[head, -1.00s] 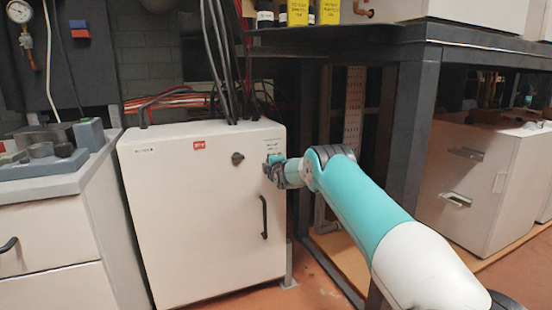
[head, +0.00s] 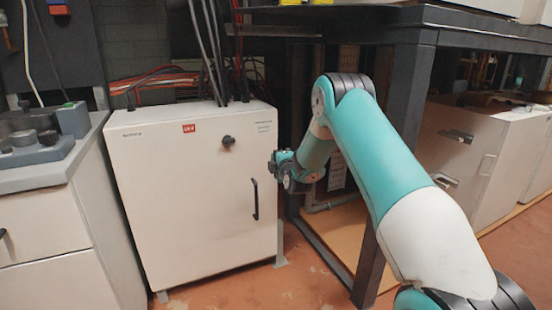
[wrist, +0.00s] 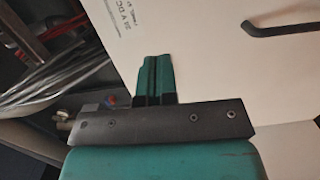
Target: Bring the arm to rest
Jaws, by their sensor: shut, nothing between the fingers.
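My gripper (head: 276,168) is at the right edge of the white cabinet (head: 190,215) in the head view, with my teal and white arm bent up and over from the lower right. In the wrist view the two teal fingers (wrist: 153,75) lie together with nothing between them. Behind them the cabinet's pale front (wrist: 220,60) shows, with part of a printed label and a dark handle. I cannot tell the exact gap between the gripper and the cabinet.
The cabinet has a black knob (head: 228,141) and a vertical black handle (head: 255,199). A dark metal bench (head: 400,150) stands on the right, with its leg close behind my arm. A grey counter (head: 40,170) is on the left. Cables (head: 212,50) hang behind the cabinet.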

